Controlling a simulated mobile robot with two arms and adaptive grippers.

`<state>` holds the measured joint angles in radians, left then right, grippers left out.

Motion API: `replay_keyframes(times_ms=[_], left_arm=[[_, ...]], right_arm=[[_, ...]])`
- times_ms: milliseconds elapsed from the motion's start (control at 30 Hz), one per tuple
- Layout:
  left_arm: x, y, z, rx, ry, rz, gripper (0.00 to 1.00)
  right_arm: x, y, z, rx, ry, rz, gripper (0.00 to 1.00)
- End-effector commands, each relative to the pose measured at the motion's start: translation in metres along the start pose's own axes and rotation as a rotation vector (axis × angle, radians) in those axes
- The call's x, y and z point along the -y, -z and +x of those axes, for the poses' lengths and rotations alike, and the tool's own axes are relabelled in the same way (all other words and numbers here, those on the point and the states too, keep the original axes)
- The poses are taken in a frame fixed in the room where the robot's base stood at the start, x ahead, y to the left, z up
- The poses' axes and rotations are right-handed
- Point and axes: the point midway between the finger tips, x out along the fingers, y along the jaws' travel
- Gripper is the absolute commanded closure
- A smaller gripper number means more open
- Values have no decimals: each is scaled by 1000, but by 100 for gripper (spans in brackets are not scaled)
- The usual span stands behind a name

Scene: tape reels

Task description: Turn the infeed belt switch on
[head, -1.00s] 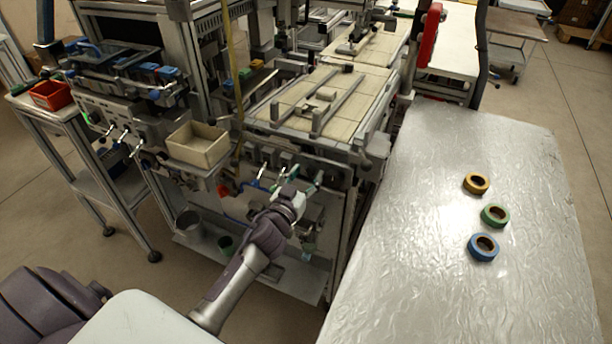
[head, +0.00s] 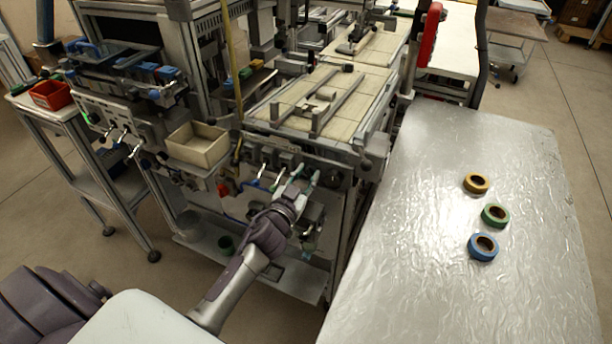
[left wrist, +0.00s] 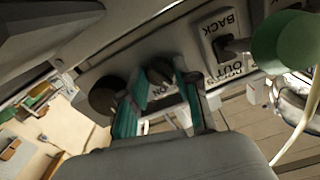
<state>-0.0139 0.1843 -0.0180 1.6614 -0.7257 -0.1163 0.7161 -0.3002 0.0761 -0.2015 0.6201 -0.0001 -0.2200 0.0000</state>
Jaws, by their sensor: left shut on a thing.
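My left gripper (head: 302,177) reaches up to the front panel below the belt table, seen in the head view. In the left wrist view, the two teal-padded fingers of the left gripper (left wrist: 160,80) sit on either side of a dark switch knob (left wrist: 158,69), which they are shut on. An "ON" label (left wrist: 160,90) shows beside it, between the fingers. I cannot read the switch's name or be sure of its exact angle. In the head view the knob is hidden by the gripper. My right gripper is not in view.
In the left wrist view, another switch marked "BACK" and "OUT" (left wrist: 226,44) and a green knob (left wrist: 280,42) are close on the right. A beige bin (head: 197,146) is left of the arm. A silver table (head: 410,230) with yellow, green and blue tape reels stands right.

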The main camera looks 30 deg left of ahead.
Motion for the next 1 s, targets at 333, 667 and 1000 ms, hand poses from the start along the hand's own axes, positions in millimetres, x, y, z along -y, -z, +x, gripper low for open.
replay_keyframes(times_ms=[333,667,1000], left_arm=[[0,0,0,0,-1,324,100],[0,-1,0,1,0,635,100],[-1,-1,0,0,-2,888,100]], right_arm=[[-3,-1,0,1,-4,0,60],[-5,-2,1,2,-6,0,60],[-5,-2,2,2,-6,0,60]])
